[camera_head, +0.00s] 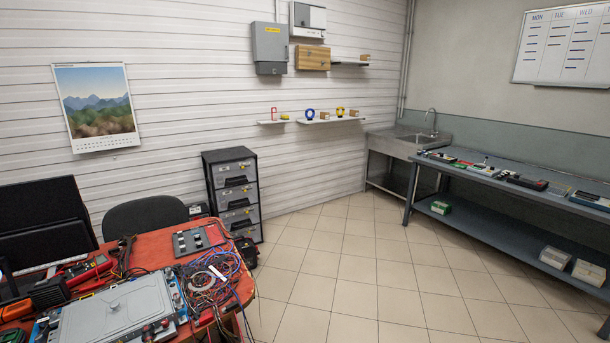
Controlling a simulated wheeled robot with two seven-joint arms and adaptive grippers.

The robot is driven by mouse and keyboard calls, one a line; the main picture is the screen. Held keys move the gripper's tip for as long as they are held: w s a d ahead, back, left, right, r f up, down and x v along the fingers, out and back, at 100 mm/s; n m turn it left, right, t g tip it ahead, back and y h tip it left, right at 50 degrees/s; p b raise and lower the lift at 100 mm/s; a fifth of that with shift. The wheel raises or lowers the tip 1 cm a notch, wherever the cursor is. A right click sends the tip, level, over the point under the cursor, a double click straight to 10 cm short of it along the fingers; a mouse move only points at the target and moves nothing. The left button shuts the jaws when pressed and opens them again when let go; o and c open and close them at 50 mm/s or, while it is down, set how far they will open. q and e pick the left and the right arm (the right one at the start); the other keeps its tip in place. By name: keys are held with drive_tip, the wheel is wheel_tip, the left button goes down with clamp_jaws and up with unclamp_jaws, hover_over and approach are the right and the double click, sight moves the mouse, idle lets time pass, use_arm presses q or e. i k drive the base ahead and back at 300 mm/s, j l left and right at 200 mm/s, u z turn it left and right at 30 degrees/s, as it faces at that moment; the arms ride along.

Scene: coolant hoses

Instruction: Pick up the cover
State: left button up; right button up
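A flat grey panel with a raised rectangular middle (112,308) lies on the red-topped table at the lower left. It looks like a cover, but I cannot tell for sure that it is the one named. Its near edge is cut off by the bottom of the picture. Small fittings and blue parts show around its edges. Neither of my grippers is in view.
A tangle of coloured wires (212,280) and a dark grey plate (200,238) lie beside the panel on the red table (153,246). A black chair (146,214) and drawer cabinet (236,186) stand behind. Tiled floor (345,270) is clear towards the workbench (485,182).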

sight(107, 318)
drive_tip(key=u, duration=1.45)
